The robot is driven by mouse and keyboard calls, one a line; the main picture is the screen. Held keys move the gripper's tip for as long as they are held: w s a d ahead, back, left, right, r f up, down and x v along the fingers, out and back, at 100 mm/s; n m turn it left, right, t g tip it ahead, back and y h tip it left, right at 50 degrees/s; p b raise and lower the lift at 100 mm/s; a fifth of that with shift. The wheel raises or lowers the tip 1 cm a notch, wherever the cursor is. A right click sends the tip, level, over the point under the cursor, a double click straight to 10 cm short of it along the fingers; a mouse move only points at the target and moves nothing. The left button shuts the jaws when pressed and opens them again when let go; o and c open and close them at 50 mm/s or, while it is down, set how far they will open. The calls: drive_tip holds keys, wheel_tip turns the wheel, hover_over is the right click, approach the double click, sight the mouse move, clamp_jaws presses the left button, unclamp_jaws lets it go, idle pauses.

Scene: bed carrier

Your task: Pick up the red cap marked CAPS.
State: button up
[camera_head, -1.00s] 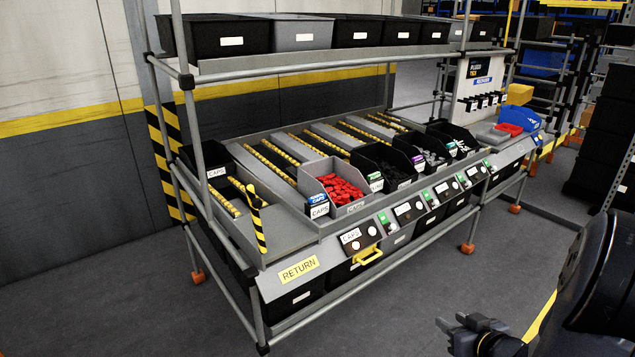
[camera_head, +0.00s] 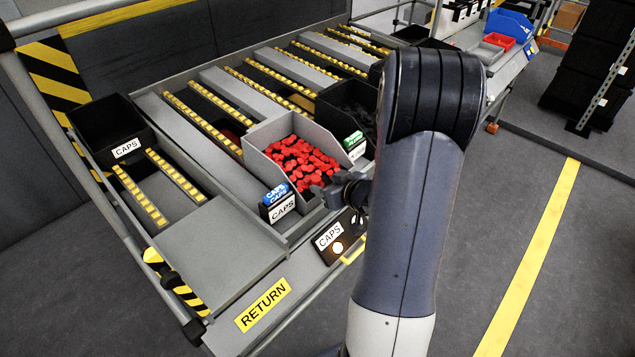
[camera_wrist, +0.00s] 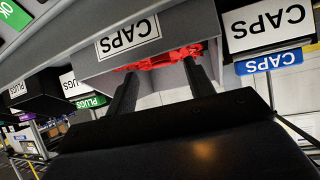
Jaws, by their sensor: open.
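Many red caps (camera_head: 303,160) lie in a pile in a grey open-front bin on the sloped rack. My gripper (camera_head: 335,192) is at the bin's front edge, beside the caps, partly hidden by my arm. In the wrist view, which is upside down, my gripper's two fingers (camera_wrist: 158,85) are apart and point toward the red caps (camera_wrist: 165,59) past the bin's front. No cap shows between the fingers. Single caps are hard to tell apart.
A black bin (camera_head: 350,112) stands right of the grey bin, with a green tag. Another black bin marked CAPS (camera_head: 107,132) stands at the left. A panel with a lit button (camera_head: 337,247) and a yellow RETURN label (camera_head: 263,304) lie along the rack's front.

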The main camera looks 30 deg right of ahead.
sight(317, 180)
drive_tip(key=x, duration=0.4)
drive_tip(key=shift+w, duration=0.3)
drive_tip(key=shift+c, duration=0.3)
drive_tip(key=c, duration=1)
drive_tip(key=shift+r, duration=0.1)
